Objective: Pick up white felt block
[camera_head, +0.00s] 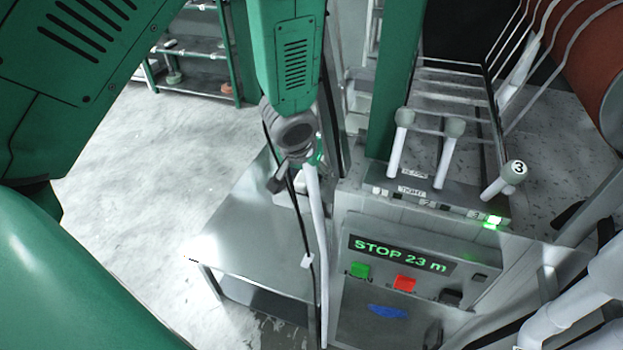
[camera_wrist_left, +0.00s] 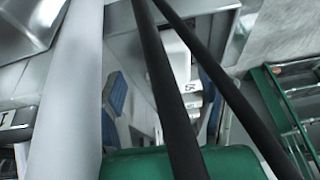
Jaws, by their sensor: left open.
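My left gripper (camera_head: 283,178) hangs below my green forearm in the head view, over the back part of a metal table. It is open, and I see nothing clearly held in it. I cannot clearly make out the white felt block. A pale shape (camera_head: 290,200) lies partly hidden just below the gripper on the table, but I cannot tell whether it is the block. In the left wrist view two dark bars cross the picture beside a thick pale rod (camera_wrist_left: 68,90), and no felt block is clear. My right gripper is not in view.
The metal table (camera_head: 245,240) has a bare top on the left. A white rod (camera_head: 317,235) and dark cable stand close to the gripper. A control panel (camera_head: 400,256) reads "STOP 23 m", with several levers behind it. A shelf (camera_head: 195,52) stands at the back.

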